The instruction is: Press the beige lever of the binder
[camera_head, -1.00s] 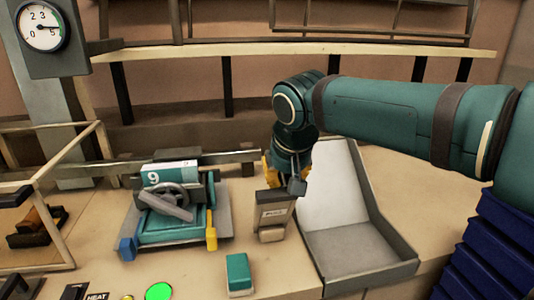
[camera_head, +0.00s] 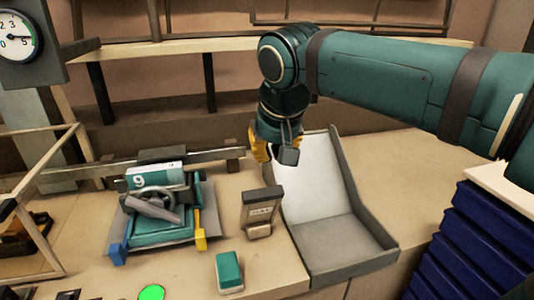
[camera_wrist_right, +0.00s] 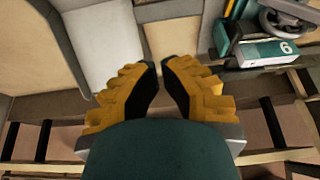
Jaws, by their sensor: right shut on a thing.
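My left gripper is not in view.
A grey tray (camera_head: 346,253) with a white back panel stands right of the binder. A teal press-like device (camera_head: 165,235) with a wheel stands left. A teal block (camera_head: 229,270) lies in front. Blue stacked items (camera_head: 462,250) are at right.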

